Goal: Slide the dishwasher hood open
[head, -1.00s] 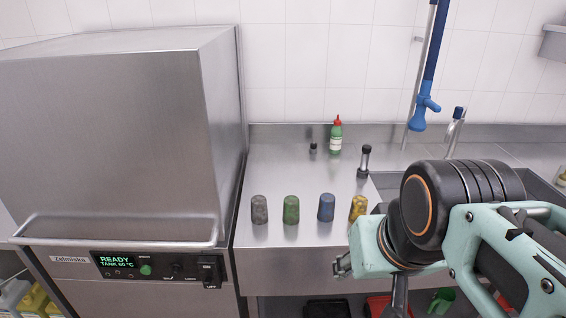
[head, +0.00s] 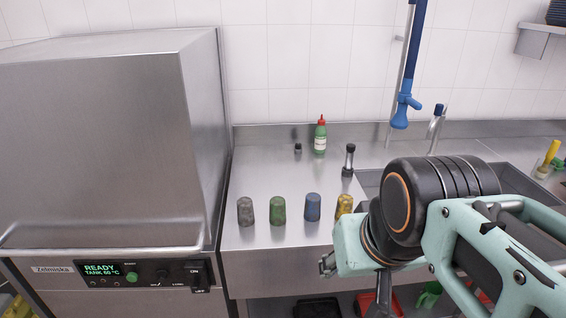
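The dishwasher hood (head: 100,130) is a large steel box on the left in the head view. It is down, over the machine's front panel. Its bar handle (head: 110,251) runs along the lower front edge. My gripper (head: 327,264) is at the lower middle, right of the hood and apart from the handle, in front of the counter. Only a small part of it shows past the mint-green arm link, and its fingers cannot be made out.
The control panel (head: 102,270) reads READY, TANK 60 °C. Several coloured cups, including a green one (head: 278,210), stand along the counter's (head: 262,175) front. A green bottle (head: 320,136) stands behind. A sink and a blue spray hose (head: 402,112) are at the right.

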